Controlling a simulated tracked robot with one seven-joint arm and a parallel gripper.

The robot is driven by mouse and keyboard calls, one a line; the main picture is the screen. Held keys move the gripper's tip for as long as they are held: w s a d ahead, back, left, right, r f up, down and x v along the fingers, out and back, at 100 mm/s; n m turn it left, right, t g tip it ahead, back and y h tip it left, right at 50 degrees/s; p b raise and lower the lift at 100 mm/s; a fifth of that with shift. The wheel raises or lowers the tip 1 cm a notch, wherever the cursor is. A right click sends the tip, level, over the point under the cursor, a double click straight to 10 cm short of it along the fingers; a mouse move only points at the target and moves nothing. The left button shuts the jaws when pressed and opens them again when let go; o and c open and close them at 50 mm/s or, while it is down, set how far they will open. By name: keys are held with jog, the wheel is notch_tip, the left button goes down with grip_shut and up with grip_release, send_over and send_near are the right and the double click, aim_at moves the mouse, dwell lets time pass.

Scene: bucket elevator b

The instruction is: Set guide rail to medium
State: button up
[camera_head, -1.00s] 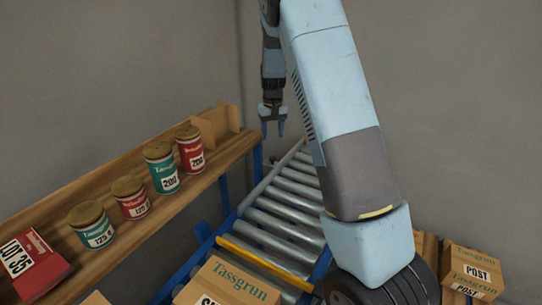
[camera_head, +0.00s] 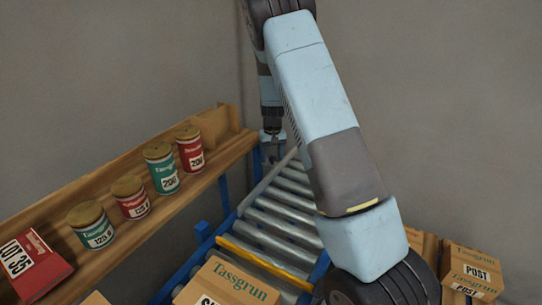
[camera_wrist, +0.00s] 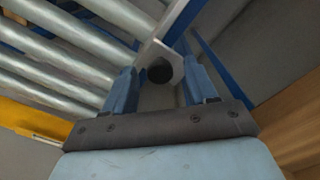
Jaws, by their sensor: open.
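The guide rail (camera_head: 262,185) is a grey metal bar along the left side of the roller conveyor. In the wrist view the grey rail (camera_wrist: 180,25) ends in an angled plate with a round black knob (camera_wrist: 159,73). My gripper (camera_wrist: 160,88) is open, with one blue finger on each side of the knob and visible space between. I cannot tell whether either finger touches it. In the head view my gripper (camera_head: 273,152) is low over the far end of the conveyor, partly hidden by my arm. Any position marks for medium cannot be made out.
The roller conveyor (camera_head: 290,205) has a yellow bar (camera_head: 262,262) across it and a Tassgrun carton (camera_head: 228,285) at its near end. A wooden shelf (camera_head: 160,215) with several cans and a red box (camera_head: 32,265) runs along the left. Cartons (camera_head: 472,268) stand at right.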

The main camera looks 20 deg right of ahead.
jog(key=shift+c, duration=0.4)
grip_shut()
jog(key=shift+s, duration=0.15)
